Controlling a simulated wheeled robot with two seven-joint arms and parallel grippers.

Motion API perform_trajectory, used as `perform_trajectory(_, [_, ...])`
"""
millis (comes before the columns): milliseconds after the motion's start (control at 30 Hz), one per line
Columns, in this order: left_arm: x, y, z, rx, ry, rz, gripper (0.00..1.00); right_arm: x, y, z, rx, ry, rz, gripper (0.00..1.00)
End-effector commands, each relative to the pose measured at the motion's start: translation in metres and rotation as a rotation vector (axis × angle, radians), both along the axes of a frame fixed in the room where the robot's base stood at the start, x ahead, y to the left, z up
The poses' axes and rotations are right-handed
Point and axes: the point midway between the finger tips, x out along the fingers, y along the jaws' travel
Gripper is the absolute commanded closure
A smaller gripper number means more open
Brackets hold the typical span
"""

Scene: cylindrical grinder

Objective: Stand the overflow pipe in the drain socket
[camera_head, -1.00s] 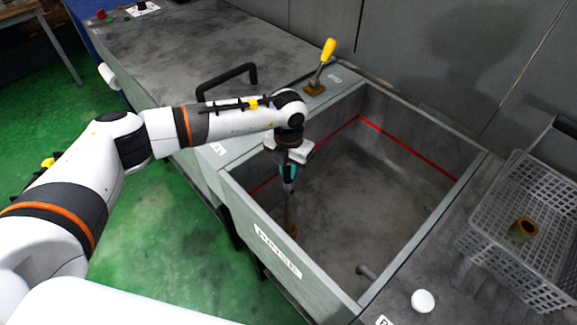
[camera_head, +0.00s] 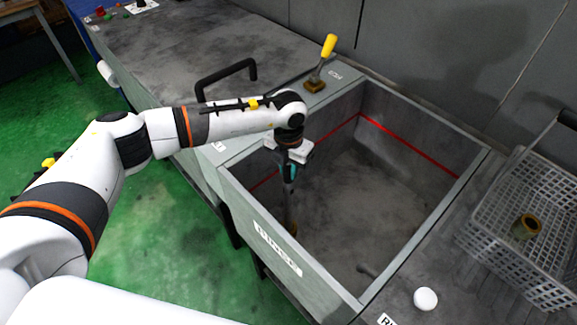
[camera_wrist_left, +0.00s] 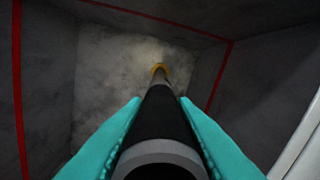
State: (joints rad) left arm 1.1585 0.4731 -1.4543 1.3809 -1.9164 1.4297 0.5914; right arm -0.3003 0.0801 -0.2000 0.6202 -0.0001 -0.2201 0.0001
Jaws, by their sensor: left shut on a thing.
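My left gripper (camera_head: 289,184) reaches down into the rinse tank and is shut on the overflow pipe (camera_head: 288,212), a dark, slim tube held roughly upright. In the left wrist view, the teal fingers (camera_wrist_left: 160,108) clasp the black upper part of the pipe (camera_wrist_left: 163,120) from both sides. The brass-coloured drain socket (camera_wrist_left: 159,68) shows at the far end of the pipe on the tank floor. It also shows small in the head view (camera_head: 293,230). I cannot tell whether the pipe's lower end is inside the socket or just above it. My right gripper is not in view.
The tank's grey walls (camera_head: 250,212), marked with a red line, surround the gripper. A yellow-handled lever (camera_head: 328,46) stands on the back-left rim. A grey wire basket (camera_head: 480,215) holding a brass ring (camera_head: 524,227) and a white knob (camera_head: 425,299) are at the right.

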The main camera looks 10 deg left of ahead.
Motion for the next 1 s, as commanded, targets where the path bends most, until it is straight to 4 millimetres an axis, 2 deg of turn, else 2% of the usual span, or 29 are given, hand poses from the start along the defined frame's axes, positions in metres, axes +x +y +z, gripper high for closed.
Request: perform_trajectory(1000, [0.0,0.0,-0.016,0.0,-0.001,0.0,1.0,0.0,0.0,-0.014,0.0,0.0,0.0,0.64])
